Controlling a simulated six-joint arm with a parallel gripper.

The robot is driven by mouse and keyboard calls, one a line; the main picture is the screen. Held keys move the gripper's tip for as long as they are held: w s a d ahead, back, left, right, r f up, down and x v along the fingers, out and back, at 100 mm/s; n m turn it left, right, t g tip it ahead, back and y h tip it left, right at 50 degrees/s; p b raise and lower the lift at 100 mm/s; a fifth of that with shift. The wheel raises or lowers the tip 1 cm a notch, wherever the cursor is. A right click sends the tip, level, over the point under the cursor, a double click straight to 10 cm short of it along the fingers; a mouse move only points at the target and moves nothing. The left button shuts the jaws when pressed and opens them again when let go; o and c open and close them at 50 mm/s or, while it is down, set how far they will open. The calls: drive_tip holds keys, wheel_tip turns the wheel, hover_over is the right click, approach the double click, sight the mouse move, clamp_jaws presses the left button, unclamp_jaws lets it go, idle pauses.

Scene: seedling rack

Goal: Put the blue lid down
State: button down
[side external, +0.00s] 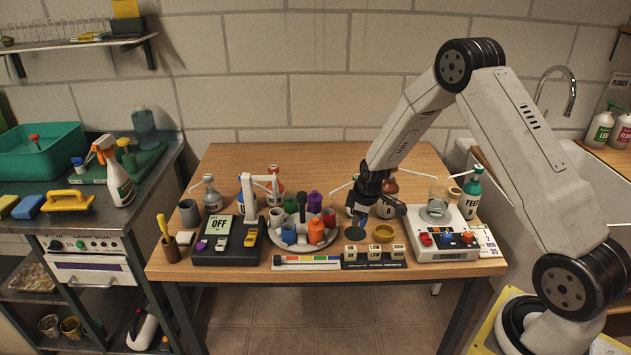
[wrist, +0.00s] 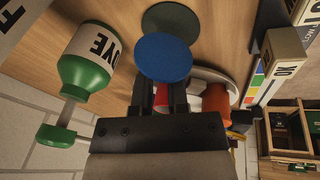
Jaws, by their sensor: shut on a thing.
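My gripper (wrist: 165,95) is shut on the blue lid (wrist: 163,58), a flat round disc held at its edge in the wrist view. The lid is above the wooden table, and a dark green disc (wrist: 170,20) lies on the table just beyond it, partly covered by the lid in this view. In the side view my gripper (side external: 362,206) is low over the middle right of the table, with the lid small at its fingertips. The gap between lid and table is hard to judge.
A DYE bottle with a green cap (wrist: 90,72) stands close on the left in the wrist view. A round grey tray (side external: 274,236) with several coloured cups is left of my gripper.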

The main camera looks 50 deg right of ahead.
sight(356, 233)
drive_tip(key=shift+f, duration=1.5)
drive_tip(key=shift+c, duration=1.8)
unclamp_jaws()
drive_tip(key=shift+r, duration=0.1)
drive_tip(key=v, duration=1.1)
drive_tip(key=shift+r, duration=0.45)
drive_tip(key=shift+s, duration=0.1)
drive_tip(key=shift+a, duration=0.1)
